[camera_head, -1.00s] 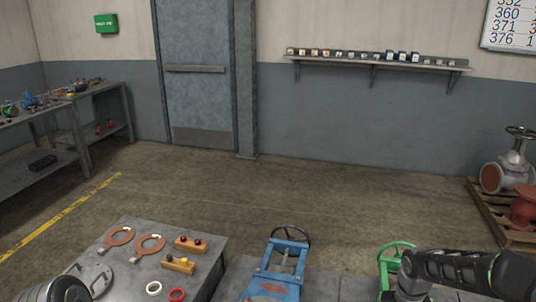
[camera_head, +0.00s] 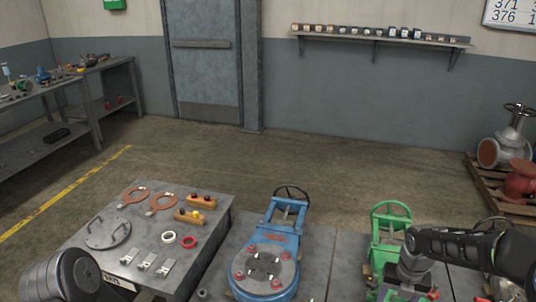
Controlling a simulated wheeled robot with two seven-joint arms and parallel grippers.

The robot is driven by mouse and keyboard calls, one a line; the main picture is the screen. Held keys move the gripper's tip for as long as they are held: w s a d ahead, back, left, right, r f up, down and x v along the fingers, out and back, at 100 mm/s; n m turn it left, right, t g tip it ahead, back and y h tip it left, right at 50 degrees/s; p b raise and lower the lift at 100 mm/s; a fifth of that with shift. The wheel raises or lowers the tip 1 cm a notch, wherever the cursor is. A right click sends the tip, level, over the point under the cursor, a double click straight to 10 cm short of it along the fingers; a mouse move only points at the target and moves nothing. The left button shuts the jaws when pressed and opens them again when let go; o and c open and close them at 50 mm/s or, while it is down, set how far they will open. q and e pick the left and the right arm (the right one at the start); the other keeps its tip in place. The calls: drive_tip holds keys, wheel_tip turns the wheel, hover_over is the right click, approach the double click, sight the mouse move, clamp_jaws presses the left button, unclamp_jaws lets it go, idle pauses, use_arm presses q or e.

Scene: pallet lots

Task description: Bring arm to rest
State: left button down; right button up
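My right arm (camera_head: 470,250) comes in from the right edge, dark and jointed, in front of the green valve stand. My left arm (camera_head: 75,275) shows only as a rounded dark link at the bottom left, beside the near corner of the grey table. Its gripper is not in view. Neither arm is seen touching anything.
The grey table (camera_head: 215,240) holds copper rings (camera_head: 162,202), wooden blocks (camera_head: 195,217), a metal disc (camera_head: 107,233) and small rings. A blue valve (camera_head: 272,255) and a green valve (camera_head: 391,228) stand to its right. Open floor (camera_head: 330,180) lies behind.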

drive_tip(key=a+f+m+t, duration=0.1)
drive_tip(key=a+m, duration=0.1)
drive_tip(key=m, duration=0.3)
drive_tip(key=w+a+f+m+t+y, duration=0.1)
drive_tip(key=a+f+m, duration=0.1)
drive_tip(key=m, duration=0.3)
drive_tip(key=w+a+f+m+y, duration=0.1)
drive_tip(key=a+m, duration=0.3)
drive_tip(key=shift+a+f+m+t, duration=0.1)
drive_tip(key=shift+f+m+t, duration=0.2)
drive_tip(key=shift+m+t, duration=0.1)
drive_tip(key=s+a+f+m+y, duration=0.2)
drive_tip(key=s+a+f+m, duration=0.3)
drive_tip(key=a+m, duration=0.55)
drive_tip(key=s+a+f+m+g, duration=0.1)
drive_tip(key=s+a+f+m, duration=0.3)
drive_tip(key=s, duration=0.6)
drive_tip(key=s+a+f+m+g, duration=0.1)
drive_tip(key=s+a+f+m, duration=0.3)
drive_tip(key=s, duration=0.5)
drive_tip(key=shift+s+a+f+g, duration=0.35)
drive_tip(key=shift+a+f, duration=0.2)
drive_tip(key=shift+a, duration=0.65)
